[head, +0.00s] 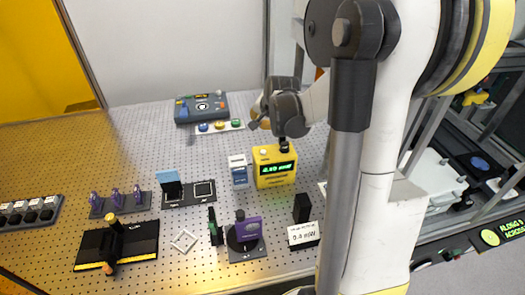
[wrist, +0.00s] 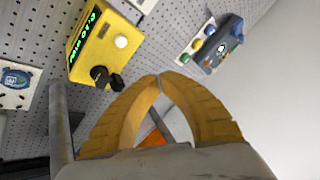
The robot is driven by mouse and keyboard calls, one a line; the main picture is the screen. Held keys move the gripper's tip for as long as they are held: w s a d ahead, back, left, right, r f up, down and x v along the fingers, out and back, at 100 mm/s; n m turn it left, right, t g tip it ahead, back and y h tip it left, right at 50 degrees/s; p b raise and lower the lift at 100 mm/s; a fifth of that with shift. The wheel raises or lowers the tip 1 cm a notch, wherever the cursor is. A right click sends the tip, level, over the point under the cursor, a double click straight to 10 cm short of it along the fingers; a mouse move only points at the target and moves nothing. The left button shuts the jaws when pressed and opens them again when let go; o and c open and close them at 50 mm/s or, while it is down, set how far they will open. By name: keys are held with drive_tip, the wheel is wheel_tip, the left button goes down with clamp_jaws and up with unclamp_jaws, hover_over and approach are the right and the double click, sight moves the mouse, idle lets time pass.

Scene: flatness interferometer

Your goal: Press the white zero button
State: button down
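The yellow meter box (head: 274,177) with a green lit display stands on the perforated table, below my gripper in the head view. Its white button (wrist: 121,41) shows clearly on the box's top in the wrist view, beside a black knob (wrist: 105,77). In the head view the white button (head: 263,152) is small, at the top left of the box. My gripper (wrist: 158,77) has its two yellow fingers brought together at the tips, with nothing between them. The fingertips are apart from the button, to its lower right in the wrist view. In the head view my arm partly hides the fingers.
A blue-grey control box (head: 201,107) and a strip with coloured buttons (head: 219,126) lie behind. A small white-and-blue box (head: 239,170) stands left of the meter; a black block (head: 302,208) and a "0.4 mW" card (head: 304,235) stand in front. Purple and black optics fill the left front.

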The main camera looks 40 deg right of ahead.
sight(261, 151)
drive_tip(key=shift+f+b, duration=3.25)
drive_tip(key=shift+f, duration=1.1)
drive_tip(key=shift+f+b, duration=0.4)
drive_tip(key=shift+b, duration=0.05)
drive_tip(key=shift+f+b, duration=0.45)
drive_tip(key=shift+f, duration=0.05)
drive_tip(key=shift+r, duration=0.1)
drive_tip(key=shift+r+p, duration=0.6)
drive_tip(key=shift+r, duration=0.25)
drive_tip(key=shift+r+p, duration=1.85)
drive_tip(key=shift+r, duration=0.7)
